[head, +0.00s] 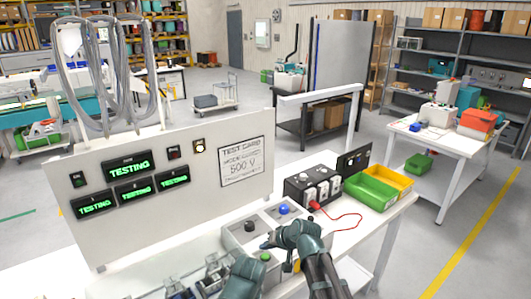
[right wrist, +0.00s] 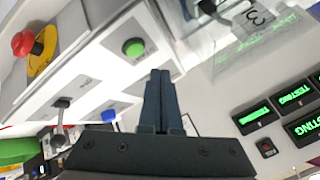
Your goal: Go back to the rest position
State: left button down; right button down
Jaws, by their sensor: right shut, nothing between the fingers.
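My right gripper (head: 267,245) is over the control boxes on the bench, in front of the test panel (head: 200,200). In the right wrist view its dark fingers (right wrist: 160,100) are together with nothing between them. A green button (right wrist: 134,47) stands apart from the fingertips in that view; it also shows in the head view (head: 265,257). A teal arm part of mine is at the bottom middle of the head view. My left gripper's fingers do not show.
A blue button (head: 284,209), a black switch (head: 249,226) and a red emergency button (right wrist: 24,42) are close by. Green (head: 370,191) and yellow bins (head: 392,178) and a red cable (head: 345,219) lie to the right. The panel displays read TESTING. Cable loops (head: 100,80) hang above.

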jog(key=s+d+f+n+g+h, duration=0.2)
jog(key=s+d+g+h, duration=0.1)
jog(key=s, duration=0.9)
jog(key=s+d+f+n+g+h, duration=0.1)
jog(key=s+d+f+g+h, duration=0.1)
jog(key=s, duration=0.9)
jog(key=shift+s+d+f+n+g+h, duration=0.4)
jog(key=shift+f+g+h, duration=0.35)
jog(key=shift+h, duration=0.35)
